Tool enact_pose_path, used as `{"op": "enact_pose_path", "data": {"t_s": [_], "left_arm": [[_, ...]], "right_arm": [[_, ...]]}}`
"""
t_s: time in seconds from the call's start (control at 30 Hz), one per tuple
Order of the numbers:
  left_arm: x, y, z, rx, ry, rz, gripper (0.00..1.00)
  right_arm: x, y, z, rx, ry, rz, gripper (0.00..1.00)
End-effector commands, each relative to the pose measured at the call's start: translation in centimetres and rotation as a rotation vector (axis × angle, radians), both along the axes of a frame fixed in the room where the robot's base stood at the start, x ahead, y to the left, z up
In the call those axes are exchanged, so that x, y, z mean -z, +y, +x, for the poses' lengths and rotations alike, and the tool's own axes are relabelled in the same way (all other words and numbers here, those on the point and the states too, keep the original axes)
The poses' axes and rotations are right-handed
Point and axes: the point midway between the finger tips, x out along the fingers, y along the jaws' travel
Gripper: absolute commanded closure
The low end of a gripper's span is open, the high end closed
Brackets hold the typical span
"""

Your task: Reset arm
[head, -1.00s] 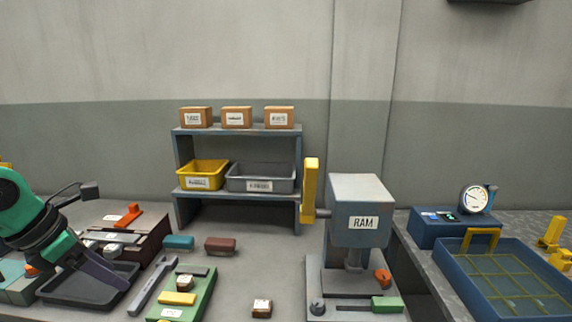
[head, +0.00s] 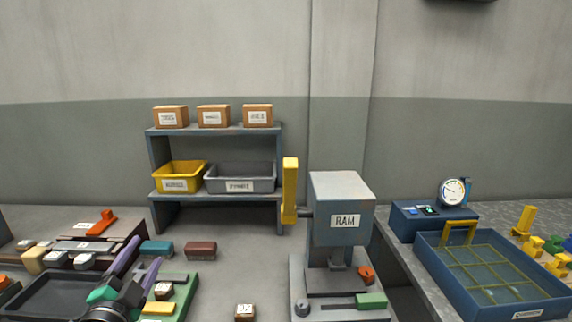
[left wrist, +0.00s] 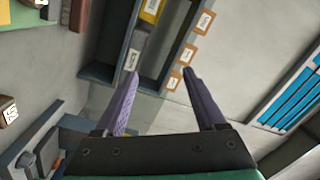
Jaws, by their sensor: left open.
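My left gripper (head: 141,267) is low at the left of the head view, over the dark tray and the green block's left edge. Its two purple fingers stand apart with nothing between them. The left wrist view also shows the spread fingers (left wrist: 158,78), pointing toward the shelf and wall, with empty space between. My right gripper is not in view.
A blue-grey press marked RAM (head: 343,221) stands right of the shelf (head: 163,211). A black tray (head: 40,299), a green fixture (head: 186,291) and small blocks crowd the left bench. A blue basket (head: 470,295) stands at right. Bench space between fixture and press is mostly clear.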

Motion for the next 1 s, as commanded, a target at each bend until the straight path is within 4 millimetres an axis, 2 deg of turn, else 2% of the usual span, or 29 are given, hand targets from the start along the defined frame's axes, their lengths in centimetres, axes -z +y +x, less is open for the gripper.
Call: {"op": "enact_pose_path", "data": {"t_s": [0.03,0.1,0.2,0.3,0.4,0.5,0.63,0.8,0.87,1.0], "left_arm": [[4.1,0.8,-1.2,-0.079,0.13,-0.154,0.28],[9.8,1.2,-3.4,-0.181,0.32,-0.339,0.28],[15.6,0.4,-6.9,-0.278,0.538,-0.513,0.28],[19.5,-1.1,-10.2,-0.343,0.715,-0.631,0.28],[22.4,-2.8,-13.5,-0.392,0.871,-0.722,0.28],[24.4,-4.7,-16.7,-0.43,1.02,-0.796,0.28],[26.3,-7.3,-21.0,-0.467,1.21,-0.875,0.28],[33.7,-7.1,-19.7,-0.482,1.227,-0.854,0.28],[36.3,-7.2,-19.6,-0.486,1.237,-0.85,0.28],[43.3,-7.1,-20.5,-0.497,1.264,-0.84,0.28]], "right_arm": [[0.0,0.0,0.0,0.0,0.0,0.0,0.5],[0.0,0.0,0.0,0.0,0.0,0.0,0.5],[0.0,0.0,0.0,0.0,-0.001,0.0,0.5],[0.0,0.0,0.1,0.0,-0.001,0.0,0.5],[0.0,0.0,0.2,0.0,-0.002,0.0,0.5],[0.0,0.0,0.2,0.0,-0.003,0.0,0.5],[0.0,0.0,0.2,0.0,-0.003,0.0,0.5],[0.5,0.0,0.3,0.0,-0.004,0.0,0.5],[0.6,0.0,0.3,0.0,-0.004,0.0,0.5],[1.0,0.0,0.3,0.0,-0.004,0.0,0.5]]}}
